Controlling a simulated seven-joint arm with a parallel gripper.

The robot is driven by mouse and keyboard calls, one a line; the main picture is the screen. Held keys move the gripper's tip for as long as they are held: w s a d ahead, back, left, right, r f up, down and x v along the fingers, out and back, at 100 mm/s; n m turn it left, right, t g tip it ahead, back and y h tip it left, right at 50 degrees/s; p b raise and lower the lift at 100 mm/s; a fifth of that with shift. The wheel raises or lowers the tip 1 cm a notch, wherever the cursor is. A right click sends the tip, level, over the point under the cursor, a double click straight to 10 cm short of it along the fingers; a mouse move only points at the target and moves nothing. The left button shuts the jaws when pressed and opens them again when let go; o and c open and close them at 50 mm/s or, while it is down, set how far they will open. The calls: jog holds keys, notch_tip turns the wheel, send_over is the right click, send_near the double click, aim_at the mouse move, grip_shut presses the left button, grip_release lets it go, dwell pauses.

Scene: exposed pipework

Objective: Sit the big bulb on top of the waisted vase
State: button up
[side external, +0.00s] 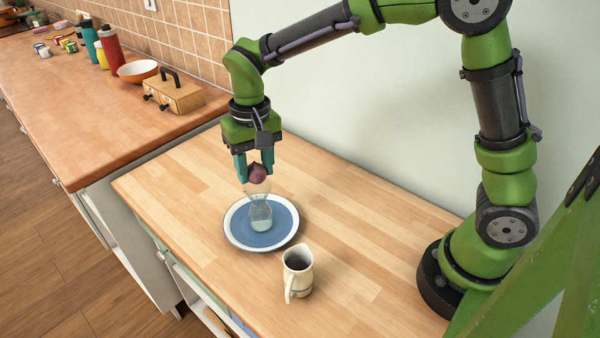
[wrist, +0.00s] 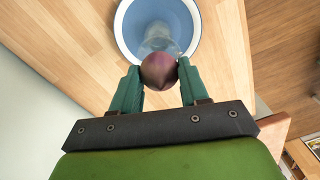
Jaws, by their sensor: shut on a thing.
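The big bulb (side external: 257,173) is purple and round, held between the teal fingers of my gripper (side external: 254,166). It also shows in the wrist view (wrist: 159,71) between the fingertips of my gripper (wrist: 160,78). The waisted vase (side external: 261,214) is clear glass, with pale liquid low in it, and stands upright on a blue plate with a white rim (side external: 233,239). The bulb is at the vase's flared mouth; I cannot tell whether it touches the rim. In the wrist view the bulb hides part of the vase (wrist: 160,39).
A cream jug (side external: 298,272) stands in front of the plate, to its right. On the counter at left are a wooden box with a dark handle (side external: 175,94), a white and orange bowl (side external: 138,71) and several bottles. The wooden tabletop left of the plate is clear.

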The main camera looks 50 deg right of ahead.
jog(key=shift+f, duration=1.05)
dwell(0.4)
jog(key=o, duration=1.1)
notch_tip(320, 180, up, 17)
jog(key=t+y, duration=0.2)
jog(key=t, duration=0.5)
send_near(264, 167)
jog(key=s+d+r, duration=0.1)
jog(key=s+d, duration=0.1)
jog(key=s, duration=0.1)
jog(key=s+d+r, duration=0.1)
jog(key=s+d, duration=0.2)
jog(key=s+d+r, duration=0.1)
jog(key=s+d, duration=0.1)
jog(key=s, duration=0.1)
jog(key=shift+s+d, duration=0.2)
jog(key=shift+s, duration=0.2)
